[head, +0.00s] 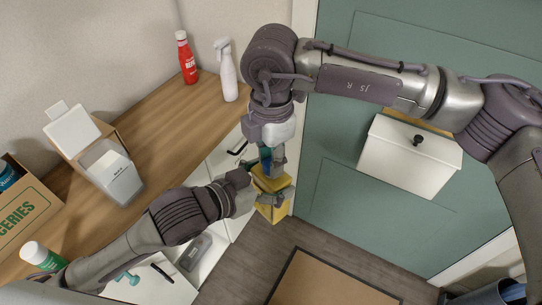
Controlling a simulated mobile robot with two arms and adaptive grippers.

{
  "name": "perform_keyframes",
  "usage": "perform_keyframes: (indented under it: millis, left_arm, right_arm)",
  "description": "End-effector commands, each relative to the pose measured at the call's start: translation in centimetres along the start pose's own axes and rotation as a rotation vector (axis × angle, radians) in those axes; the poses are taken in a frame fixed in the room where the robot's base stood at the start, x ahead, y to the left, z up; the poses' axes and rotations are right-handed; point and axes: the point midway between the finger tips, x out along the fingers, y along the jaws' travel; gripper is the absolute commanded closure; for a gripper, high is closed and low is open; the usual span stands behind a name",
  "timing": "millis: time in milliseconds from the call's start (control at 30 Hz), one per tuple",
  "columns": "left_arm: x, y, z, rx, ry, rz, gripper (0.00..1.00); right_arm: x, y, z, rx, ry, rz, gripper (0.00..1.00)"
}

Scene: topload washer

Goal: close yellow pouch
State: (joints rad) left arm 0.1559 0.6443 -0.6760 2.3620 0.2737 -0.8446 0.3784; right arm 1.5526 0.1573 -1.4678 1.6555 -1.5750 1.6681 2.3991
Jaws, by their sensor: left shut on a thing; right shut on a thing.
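The yellow pouch (274,213) hangs in the air in front of the white drawers, near the middle of the head view. My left gripper (262,198) reaches it from the left and is shut on its side. My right gripper (272,168) comes down from above and is shut at its upper part. The two grippers are close together and cover much of the pouch. Whether its opening is open or closed is hard to tell. A small blue patch shows between the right gripper's fingers.
A wooden counter (165,120) holds a red bottle (186,58), a white spray bottle (228,72), a white box (112,172) and a groceries box (25,212). An open drawer (198,258) is below my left arm. A green door with a white box (410,157) stands right.

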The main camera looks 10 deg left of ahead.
Motion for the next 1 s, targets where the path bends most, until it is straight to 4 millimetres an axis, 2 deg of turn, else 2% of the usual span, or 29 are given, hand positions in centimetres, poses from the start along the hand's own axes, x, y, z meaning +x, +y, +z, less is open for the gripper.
perform_keyframes:
  millis: [100,167,333,367,500,833,1000]
  left_arm:
    - [-0.1,0.3,-0.2,0.000,0.007,0.007,1.00]
    - [-0.1,0.3,-0.2,0.001,0.007,0.006,1.00]
    - [-0.1,0.3,-0.2,0.001,0.007,0.007,1.00]
    - [-0.1,0.3,-0.2,0.001,0.007,0.007,1.00]
    - [-0.1,0.2,-0.2,0.001,0.007,0.005,1.00]
    - [-0.1,0.1,-0.3,0.001,0.008,0.002,1.00]
    - [-0.1,0.0,-0.3,0.002,0.008,0.001,1.00]
  right_arm:
    - [-0.1,0.2,0.1,0.225,-0.001,0.007,0.79]
    - [-0.1,0.2,0.1,0.309,-0.001,0.008,0.79]
    - [-0.1,0.2,0.1,0.318,-0.001,0.008,0.79]
    - [-0.1,0.2,0.1,0.318,-0.001,0.008,0.63]
    - [-0.1,0.2,0.1,0.316,-0.001,0.006,0.40]
    - [-0.2,0.1,0.0,0.313,-0.001,0.003,0.39]
    - [-2.1,0.2,0.0,0.313,0.000,0.006,0.39]
